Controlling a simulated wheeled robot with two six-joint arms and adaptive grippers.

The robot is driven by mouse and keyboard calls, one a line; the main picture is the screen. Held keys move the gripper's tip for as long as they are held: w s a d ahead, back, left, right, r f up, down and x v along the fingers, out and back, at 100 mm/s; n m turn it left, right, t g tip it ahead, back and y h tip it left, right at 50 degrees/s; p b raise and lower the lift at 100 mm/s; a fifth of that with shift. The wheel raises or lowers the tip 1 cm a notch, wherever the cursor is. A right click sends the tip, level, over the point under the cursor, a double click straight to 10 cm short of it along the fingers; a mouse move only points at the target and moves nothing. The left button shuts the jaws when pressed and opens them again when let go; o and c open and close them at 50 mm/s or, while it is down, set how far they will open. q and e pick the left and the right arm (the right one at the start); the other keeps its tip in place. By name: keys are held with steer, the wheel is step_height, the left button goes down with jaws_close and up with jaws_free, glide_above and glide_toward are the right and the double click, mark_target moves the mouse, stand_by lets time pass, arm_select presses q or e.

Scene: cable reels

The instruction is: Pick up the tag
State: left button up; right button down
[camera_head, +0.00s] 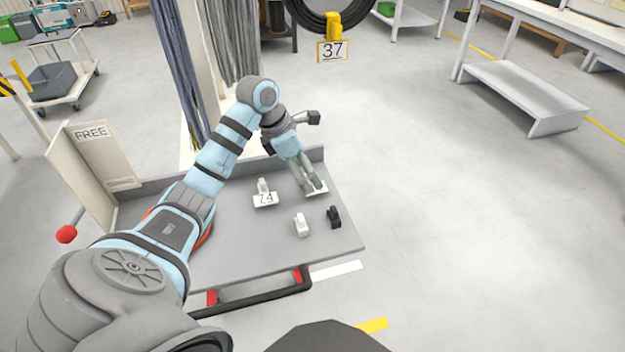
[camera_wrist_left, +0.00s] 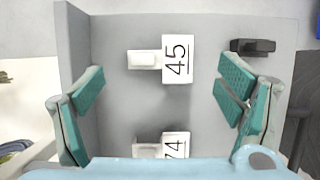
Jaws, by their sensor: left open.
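A white tag marked 45 (camera_wrist_left: 180,58) with a white grip block lies on the grey tray, between the spread fingers and slightly ahead of them in the wrist view. In the head view only a white edge of a tag (camera_head: 319,188) shows at the fingertips. My left gripper (camera_head: 313,187) is open and empty, pointing down over the tray; its teal pads show on both sides in the wrist view (camera_wrist_left: 163,86). A second tag marked 74 (camera_head: 265,199) lies left of it, partly cut off in the wrist view (camera_wrist_left: 175,147). My right gripper is not visible.
A white block (camera_head: 301,226) and a black block (camera_head: 334,216) stand on the tray (camera_head: 240,250) near the gripper. The tray has a raised back wall. A tag marked 37 (camera_head: 332,51) hangs from a black cable coil (camera_head: 315,18). Open floor lies right.

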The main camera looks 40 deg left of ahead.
arm_select(q)
steer(key=x, duration=0.3)
steer(key=shift+w+d+f+b, duration=0.15)
steer(key=shift+w+f+b, duration=0.1)
steer(key=shift+b, duration=0.1)
steer(key=shift+f, duration=0.25)
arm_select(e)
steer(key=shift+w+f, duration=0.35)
arm_select(q)
steer(key=c, duration=1)
steer(key=shift+o, duration=0.2)
step_height(320, 180, up, 10)
steer(key=p, duration=0.2)
steer(key=shift+o, duration=1.1)
steer(key=c, duration=0.4)
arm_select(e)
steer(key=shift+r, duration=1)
